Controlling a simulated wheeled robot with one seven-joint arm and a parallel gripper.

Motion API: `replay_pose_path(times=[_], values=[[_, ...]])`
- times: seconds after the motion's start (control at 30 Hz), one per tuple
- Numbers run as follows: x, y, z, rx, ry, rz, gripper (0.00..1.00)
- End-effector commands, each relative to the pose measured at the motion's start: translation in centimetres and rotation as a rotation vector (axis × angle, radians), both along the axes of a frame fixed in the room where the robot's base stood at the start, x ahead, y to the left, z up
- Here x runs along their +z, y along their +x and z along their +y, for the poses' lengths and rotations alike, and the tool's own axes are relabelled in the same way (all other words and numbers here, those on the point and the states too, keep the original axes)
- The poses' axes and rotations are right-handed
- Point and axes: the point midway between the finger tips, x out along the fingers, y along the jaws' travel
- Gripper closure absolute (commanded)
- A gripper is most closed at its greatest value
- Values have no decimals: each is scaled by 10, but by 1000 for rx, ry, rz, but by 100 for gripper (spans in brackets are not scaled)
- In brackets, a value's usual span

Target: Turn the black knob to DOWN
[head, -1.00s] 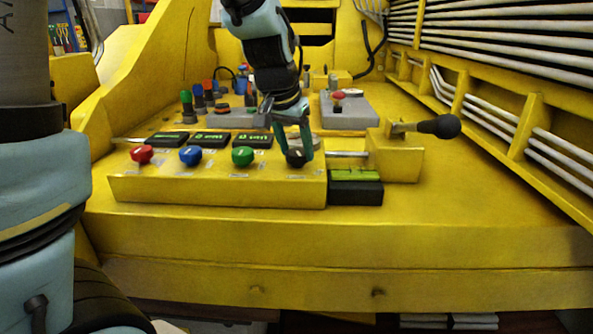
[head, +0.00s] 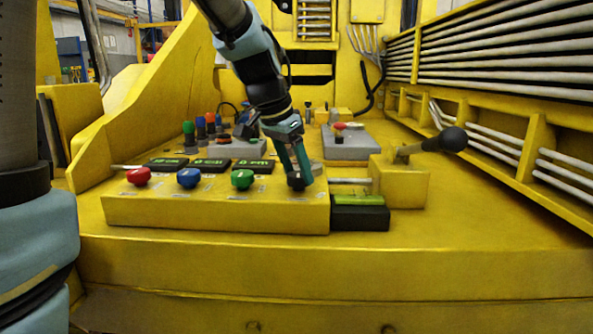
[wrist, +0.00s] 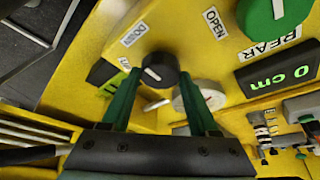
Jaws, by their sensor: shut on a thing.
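The black knob (head: 297,182) is the rightmost knob on the yellow control box (head: 215,212). It also shows in the wrist view (wrist: 166,64), with a short white line on its face. My gripper (head: 300,174) is shut on the knob, one green finger on either side of it. The fingers lean, with their tips at the knob. In the wrist view, one white label (wrist: 134,33) lies above left of the knob; its word is hard to read. Another label, OPEN (wrist: 214,22), lies to the upper right.
Green (head: 242,179), blue (head: 188,178) and red (head: 138,177) knobs stand left along the box, with small displays behind them. A grey plate with a red button (head: 339,126) lies behind.

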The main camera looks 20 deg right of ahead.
Motion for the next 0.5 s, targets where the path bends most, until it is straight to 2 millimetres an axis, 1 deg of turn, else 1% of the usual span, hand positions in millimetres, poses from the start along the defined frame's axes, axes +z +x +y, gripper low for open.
replay_pose_path(times=[0.13, 0.17, 0.4, 0.5], values=[[-1, 0, 0, -1, 2, 0, 95], [-1, 0, 0, -1, 2, 0, 36], [-1, 0, 0, 0, 1, 0, 9], [0, 0, 0, 0, 1, 0, 9]])
